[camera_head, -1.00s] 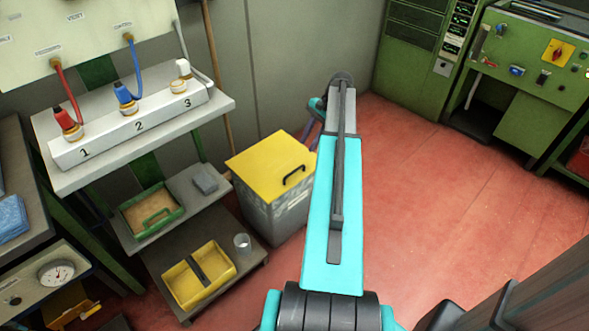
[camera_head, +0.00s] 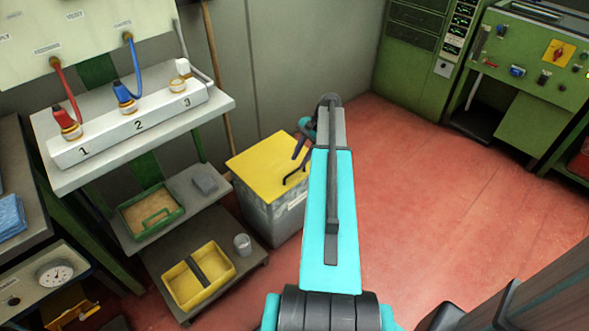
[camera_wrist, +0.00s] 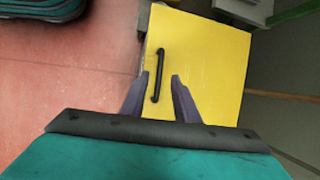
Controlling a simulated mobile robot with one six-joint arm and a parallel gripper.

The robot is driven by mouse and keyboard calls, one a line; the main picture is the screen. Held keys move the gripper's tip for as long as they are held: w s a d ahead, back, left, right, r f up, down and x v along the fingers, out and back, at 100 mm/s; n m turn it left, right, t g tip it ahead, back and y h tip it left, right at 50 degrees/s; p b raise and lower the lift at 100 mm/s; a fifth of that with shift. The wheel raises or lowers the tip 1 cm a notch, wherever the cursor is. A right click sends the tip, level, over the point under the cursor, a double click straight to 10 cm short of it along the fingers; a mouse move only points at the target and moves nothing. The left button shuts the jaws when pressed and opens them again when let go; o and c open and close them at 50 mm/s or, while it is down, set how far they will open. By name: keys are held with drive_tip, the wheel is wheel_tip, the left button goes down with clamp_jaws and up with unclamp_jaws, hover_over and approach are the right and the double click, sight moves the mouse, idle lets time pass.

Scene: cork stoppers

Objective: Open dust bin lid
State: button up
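The dust bin (camera_head: 268,213) is a grey box standing on the floor, with a flat yellow lid (camera_head: 262,165) that is shut. A black bar handle (camera_head: 291,176) is on the lid near its right edge. In the wrist view the lid (camera_wrist: 212,60) fills the middle, and the handle (camera_wrist: 158,75) runs lengthwise near its left edge. My gripper (camera_wrist: 160,78) is open, with its two dark fingers apart. The handle's lower part shows between the fingers; I cannot tell the height gap. In the head view my gripper (camera_head: 299,150) is just above the handle, partly hidden by my arm.
A shelf (camera_head: 130,240) left of the bin holds a green tray (camera_head: 135,226). A lower shelf holds a yellow tray (camera_head: 183,297) and a clear cup (camera_head: 242,244). A wooden pole (camera_head: 218,75) leans behind the bin. The red floor (camera_head: 430,210) to the right is clear.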

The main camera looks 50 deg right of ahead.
sight(292, 173)
drive_tip(key=shift+x, duration=2.8)
clamp_jaws()
